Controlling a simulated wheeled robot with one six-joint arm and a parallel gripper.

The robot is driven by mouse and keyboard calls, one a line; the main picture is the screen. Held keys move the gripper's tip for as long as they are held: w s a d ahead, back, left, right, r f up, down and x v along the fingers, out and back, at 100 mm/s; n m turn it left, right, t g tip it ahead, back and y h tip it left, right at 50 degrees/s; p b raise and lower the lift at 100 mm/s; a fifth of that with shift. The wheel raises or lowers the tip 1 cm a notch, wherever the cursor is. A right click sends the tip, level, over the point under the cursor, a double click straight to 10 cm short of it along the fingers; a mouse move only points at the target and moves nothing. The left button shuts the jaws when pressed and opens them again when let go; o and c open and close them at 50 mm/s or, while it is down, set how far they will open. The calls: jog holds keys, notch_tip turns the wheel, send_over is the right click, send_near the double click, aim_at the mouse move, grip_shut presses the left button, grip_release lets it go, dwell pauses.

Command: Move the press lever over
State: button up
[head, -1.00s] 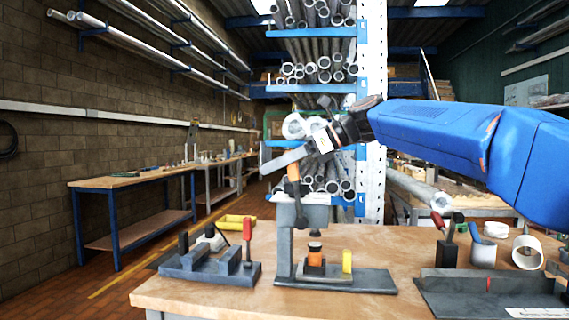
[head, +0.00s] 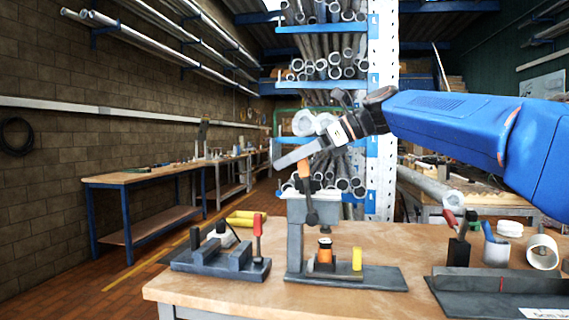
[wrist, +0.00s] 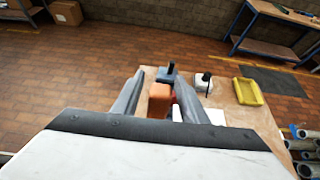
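The grey press (head: 297,235) stands upright on its base plate on the wooden bench, in the middle of the head view. Its press lever (head: 304,169) points up and has an orange grip. My gripper (head: 292,158) is at the top of this grip, coming from the right. In the wrist view the orange lever grip (wrist: 159,98) sits between my two spread fingers (wrist: 158,90), nearer the left one. A gap shows on its right, so the gripper looks open around it. An orange part (head: 325,256) stands under the press ram.
A grey clamp fixture (head: 222,262) with a red handle is left of the press. A yellow block (head: 357,259) stands on the base plate. A yellow tray (head: 246,218) is behind. Tool holders and a dark tray (head: 500,285) are at the right.

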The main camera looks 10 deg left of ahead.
jog(key=v, duration=1.6)
jog(key=s+d+f+n+t+h, duration=0.1)
jog(key=s+d+f+n+h, duration=0.3)
jog(key=f, duration=1.2)
jog(key=s+d+f+n+t+h, duration=0.2)
jog(key=s+d+f+n+h, duration=0.2)
jog(key=s+d+f+n, duration=0.4)
jog(key=s+d+f+n+t+h, duration=0.1)
jog(key=s+d+f+n+h, duration=0.3)
jog(key=s+d+f, duration=0.9)
jog(key=s+f+n, duration=0.1)
jog(key=s+f, duration=0.1)
jog(key=f, duration=0.4)
jog(key=s+f+n, duration=0.1)
jog(key=s+f, duration=0.2)
jog(key=f, duration=0.4)
jog(key=shift+d+f, duration=0.25)
jog(key=shift+d, duration=0.1)
